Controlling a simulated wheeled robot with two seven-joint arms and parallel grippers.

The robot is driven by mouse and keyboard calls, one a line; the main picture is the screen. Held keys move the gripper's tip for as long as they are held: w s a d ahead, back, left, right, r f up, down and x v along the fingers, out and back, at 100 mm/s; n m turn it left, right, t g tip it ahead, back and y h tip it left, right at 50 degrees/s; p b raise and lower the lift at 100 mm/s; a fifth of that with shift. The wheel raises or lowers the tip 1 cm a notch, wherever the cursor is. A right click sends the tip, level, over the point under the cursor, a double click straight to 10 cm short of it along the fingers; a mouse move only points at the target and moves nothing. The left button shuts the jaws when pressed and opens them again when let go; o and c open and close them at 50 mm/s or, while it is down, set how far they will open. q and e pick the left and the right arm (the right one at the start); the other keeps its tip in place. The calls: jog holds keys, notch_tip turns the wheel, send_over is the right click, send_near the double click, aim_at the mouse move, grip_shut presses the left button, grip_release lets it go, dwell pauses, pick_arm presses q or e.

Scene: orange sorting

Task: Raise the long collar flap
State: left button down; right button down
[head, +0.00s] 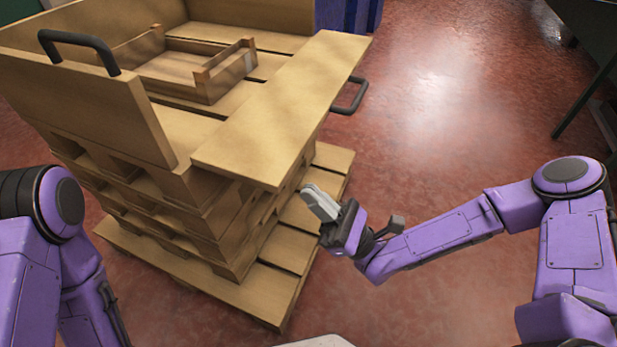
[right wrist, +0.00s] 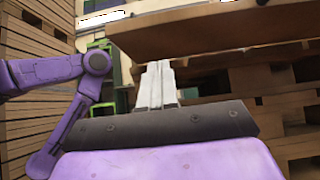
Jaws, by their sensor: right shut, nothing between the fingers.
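The long collar flap (head: 285,112) is a wooden board folded outward and lying about level along the right side of the pallet collar. A black handle (head: 350,97) shows at its far outer edge. My right gripper (head: 312,197) is shut and empty, beside the pallet stack and lower than the flap, near its near end. In the right wrist view its closed fingers (right wrist: 157,85) point toward the flap's edge (right wrist: 215,32), which hangs above and to the right. I cannot tell whether they touch. My left arm shows at the left, but its gripper is out of view.
The collar's near wall (head: 90,110) stands upright with a black handle (head: 78,45). A small wooden tray (head: 190,75) sits inside on the slats. Stacked pallets (head: 200,280) stand below. The red floor (head: 440,110) is open to the right. A dark table (head: 590,90) stands far right.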

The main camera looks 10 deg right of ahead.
jog(key=shift+w+a+r, duration=0.1)
jog(key=shift+a+r, duration=0.05)
jog(key=shift+r, duration=0.7)
jog(key=shift+w+a+r, duration=0.1)
jog(key=shift+a+r, duration=0.05)
jog(key=shift+r, duration=0.65)
jog(key=shift+w+a+r, duration=0.1)
jog(key=shift+a+r, duration=0.05)
jog(key=shift+r, duration=0.7)
